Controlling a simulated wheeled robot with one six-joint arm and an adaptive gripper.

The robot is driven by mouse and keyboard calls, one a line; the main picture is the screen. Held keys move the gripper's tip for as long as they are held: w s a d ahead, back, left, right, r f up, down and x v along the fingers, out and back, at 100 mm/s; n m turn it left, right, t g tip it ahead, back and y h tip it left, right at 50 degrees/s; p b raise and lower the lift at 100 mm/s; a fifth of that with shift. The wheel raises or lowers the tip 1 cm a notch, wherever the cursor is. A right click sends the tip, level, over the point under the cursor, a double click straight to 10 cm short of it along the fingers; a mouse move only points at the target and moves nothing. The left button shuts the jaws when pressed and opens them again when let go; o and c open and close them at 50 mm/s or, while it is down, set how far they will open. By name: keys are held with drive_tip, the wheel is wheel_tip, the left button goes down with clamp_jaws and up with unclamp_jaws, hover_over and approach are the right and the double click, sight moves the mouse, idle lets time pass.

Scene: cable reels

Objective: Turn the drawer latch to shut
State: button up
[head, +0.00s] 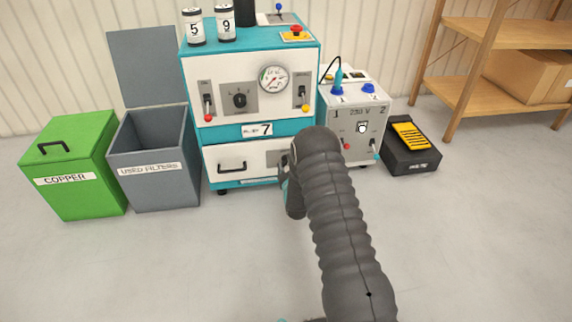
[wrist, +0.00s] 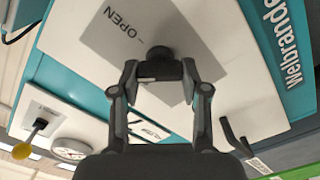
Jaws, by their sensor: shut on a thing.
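The drawer (head: 257,166) is a white front at the bottom of the teal and white machine and looks closed. Its latch plate (head: 277,158) is at the right end, partly hidden by my arm. In the wrist view the grey plate (wrist: 128,22) carries the word OPEN, and the dark latch knob (wrist: 160,53) sticks out beside it. My gripper (wrist: 160,72) is shut on the latch knob, a finger on each side. In the head view my gripper (head: 288,171) is mostly hidden by my arm. The SHUT mark is not visible.
The drawer handle (wrist: 234,137) is beside my gripper. A grey bin (head: 158,165) and a green bin (head: 78,180) stand left. The front floor is clear.

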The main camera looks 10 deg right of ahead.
drive_tip(key=n, duration=0.4)
drive_tip(key=shift+a+f+n, duration=0.1)
drive_tip(key=shift+n, duration=2.1)
drive_tip(key=o, duration=1.1)
drive_tip(key=shift+o, duration=0.2)
drive_tip(key=s, duration=1.2)
